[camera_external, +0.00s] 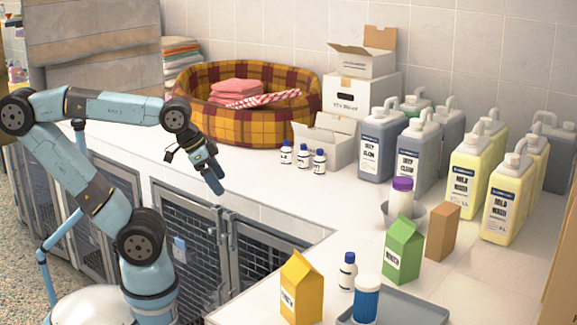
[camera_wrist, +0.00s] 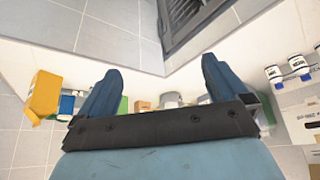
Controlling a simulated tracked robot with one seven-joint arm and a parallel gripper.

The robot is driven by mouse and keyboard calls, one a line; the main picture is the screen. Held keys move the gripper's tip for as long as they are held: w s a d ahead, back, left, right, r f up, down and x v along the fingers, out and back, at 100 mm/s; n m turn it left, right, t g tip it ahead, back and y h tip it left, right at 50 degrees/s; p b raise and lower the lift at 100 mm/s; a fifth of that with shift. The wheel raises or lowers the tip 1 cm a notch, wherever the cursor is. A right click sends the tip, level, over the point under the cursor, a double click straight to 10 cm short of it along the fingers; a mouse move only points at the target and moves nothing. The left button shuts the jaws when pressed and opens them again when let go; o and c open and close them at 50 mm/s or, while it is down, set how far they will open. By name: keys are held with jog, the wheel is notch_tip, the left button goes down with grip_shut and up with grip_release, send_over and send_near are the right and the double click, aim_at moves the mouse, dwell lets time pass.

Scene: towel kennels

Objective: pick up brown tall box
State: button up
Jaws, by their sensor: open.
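The brown tall box (camera_external: 443,231) stands upright on the white counter at the right, just behind and right of a green carton (camera_external: 403,250). In the wrist view a small brown shape (camera_wrist: 143,105) between the fingers may be the same box, partly hidden by my gripper's crossbar. My gripper (camera_external: 214,182) is open and empty. It hangs above the front edge of the counter, well to the left of the box and apart from it. In the wrist view its two blue fingers (camera_wrist: 163,85) are spread wide.
An orange carton (camera_external: 301,289), a small white bottle (camera_external: 347,272), a blue jar (camera_external: 367,299) and a grey tray (camera_external: 412,310) stand near the front. Several jugs (camera_external: 468,178) line the back right. A plaid basket (camera_external: 213,118) sits at the back. The counter's middle is clear.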

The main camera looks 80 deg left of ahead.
dwell(0.5)
jog(key=w+d+r+n+h, duration=0.3)
jog(key=w+d+n, duration=0.25)
jog(key=w, duration=0.55)
jog(key=n+t+h, duration=0.3)
jog(key=n+h, duration=0.4)
jog(key=n, duration=1.3)
send_near(444, 211)
jog(key=shift+h, duration=0.3)
jog(key=w+f, duration=0.1)
jog(key=w, duration=0.1)
jog(key=w+d+f, duration=0.1)
jog(key=w, duration=0.1)
jog(key=shift+d+f, duration=0.15)
jog(key=shift+f, duration=0.25)
jog(key=shift+f+x, duration=0.1)
jog(key=shift+x, duration=1.15)
jog(key=shift+f+x, duration=0.15)
jog(key=shift+x, duration=1.15)
jog(key=shift+c, duration=0.4)
